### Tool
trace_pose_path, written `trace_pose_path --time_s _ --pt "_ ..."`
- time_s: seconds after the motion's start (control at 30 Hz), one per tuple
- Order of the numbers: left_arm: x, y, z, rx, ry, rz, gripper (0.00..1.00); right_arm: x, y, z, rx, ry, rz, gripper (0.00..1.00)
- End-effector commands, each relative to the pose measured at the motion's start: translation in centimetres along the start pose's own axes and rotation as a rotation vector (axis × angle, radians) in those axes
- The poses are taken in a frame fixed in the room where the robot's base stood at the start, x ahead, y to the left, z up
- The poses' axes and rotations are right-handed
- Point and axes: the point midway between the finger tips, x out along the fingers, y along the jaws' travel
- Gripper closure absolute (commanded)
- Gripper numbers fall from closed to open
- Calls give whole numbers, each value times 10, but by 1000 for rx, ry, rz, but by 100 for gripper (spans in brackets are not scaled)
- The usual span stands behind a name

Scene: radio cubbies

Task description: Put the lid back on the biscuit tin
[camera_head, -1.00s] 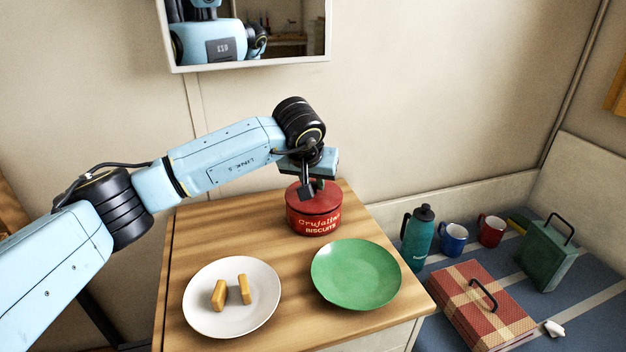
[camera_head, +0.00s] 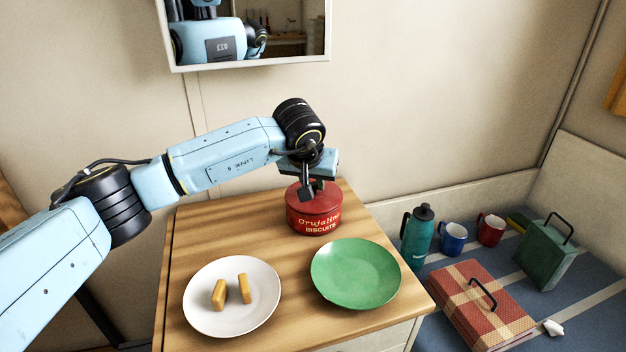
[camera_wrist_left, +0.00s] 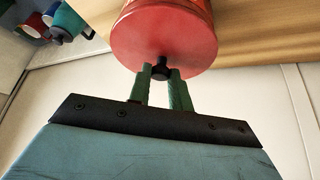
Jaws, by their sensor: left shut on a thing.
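The red biscuit tin (camera_head: 314,224) stands upright near the back of the wooden cabinet top. The red lid (camera_head: 329,195) is on top of the tin and looks level with it. No clear gap shows between them, though I cannot tell if it is fully seated. My left gripper (camera_head: 313,189) is above the tin, shut on the lid's knob. In the left wrist view the two green fingers (camera_wrist_left: 161,80) hold the small black knob (camera_wrist_left: 161,72) at the middle of the lid (camera_wrist_left: 165,45). My right gripper is not in view.
A flask (camera_head: 417,238), two mugs, a green box and a checked box (camera_head: 482,300) are on the blue surface at right. A wall mirror hangs above.

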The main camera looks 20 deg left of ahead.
Motion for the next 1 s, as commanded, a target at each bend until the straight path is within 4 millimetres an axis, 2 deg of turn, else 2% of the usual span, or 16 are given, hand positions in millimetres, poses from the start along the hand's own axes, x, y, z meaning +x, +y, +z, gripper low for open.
trace_pose_path --time_s 0.93,0.97,1.0 --pt "1 0 0 0 0 0 100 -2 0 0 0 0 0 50" --pt "1 0 0 0 0 0 79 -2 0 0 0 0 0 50" --pt "1 0 0 -1 0 0 74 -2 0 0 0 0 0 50"
